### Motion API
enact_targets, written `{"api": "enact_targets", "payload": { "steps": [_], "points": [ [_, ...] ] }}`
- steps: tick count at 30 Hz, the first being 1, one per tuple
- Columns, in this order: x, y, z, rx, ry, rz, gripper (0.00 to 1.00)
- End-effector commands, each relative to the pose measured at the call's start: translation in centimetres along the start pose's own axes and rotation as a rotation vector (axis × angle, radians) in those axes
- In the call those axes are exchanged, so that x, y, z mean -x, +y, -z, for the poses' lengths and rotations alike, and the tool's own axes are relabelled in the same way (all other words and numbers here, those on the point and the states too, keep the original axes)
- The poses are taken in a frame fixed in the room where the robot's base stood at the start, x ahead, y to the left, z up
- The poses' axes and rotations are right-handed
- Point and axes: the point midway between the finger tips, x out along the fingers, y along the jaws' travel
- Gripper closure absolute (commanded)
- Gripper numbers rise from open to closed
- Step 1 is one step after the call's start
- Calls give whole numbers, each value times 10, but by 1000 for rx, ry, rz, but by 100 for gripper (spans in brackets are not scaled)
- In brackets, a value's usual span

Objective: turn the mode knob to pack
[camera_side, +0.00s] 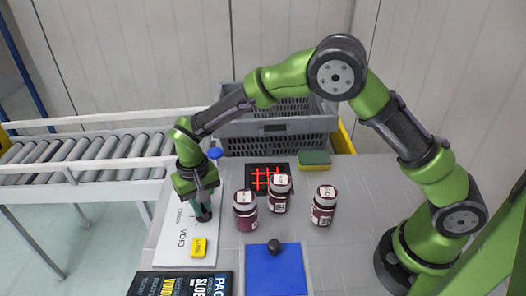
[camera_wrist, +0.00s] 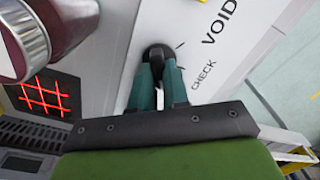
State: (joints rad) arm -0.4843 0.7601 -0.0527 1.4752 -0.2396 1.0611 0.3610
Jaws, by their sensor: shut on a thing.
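The mode knob (camera_wrist: 158,50) is dark and round and sits on a white panel (camera_side: 178,250). My gripper (camera_side: 203,214) points down at the panel, and its teal fingers (camera_wrist: 159,68) are closed around the knob in the wrist view. The printed words CHECK and VOID show on the panel beside the knob, with short tick marks near it. The word PACK is not visible on the panel. The fingers cover much of the knob, so I cannot tell where it points.
A yellow block (camera_side: 199,248) lies on the panel. Three dark red jars (camera_side: 246,212) stand to the right, near a red-lit grid (camera_side: 265,177). A blue pad (camera_side: 275,272) with a black ball, a dark lettered board (camera_side: 180,284), grey crates (camera_side: 275,128) and a roller conveyor (camera_side: 85,155) surround the panel.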

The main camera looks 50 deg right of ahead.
Motion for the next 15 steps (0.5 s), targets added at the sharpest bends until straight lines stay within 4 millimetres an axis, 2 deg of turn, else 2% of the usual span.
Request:
{"api": "enact_targets", "payload": {
  "steps": [15],
  "points": [
    [0, 0, -1, -52, -2, 0, 100]
  ]
}}
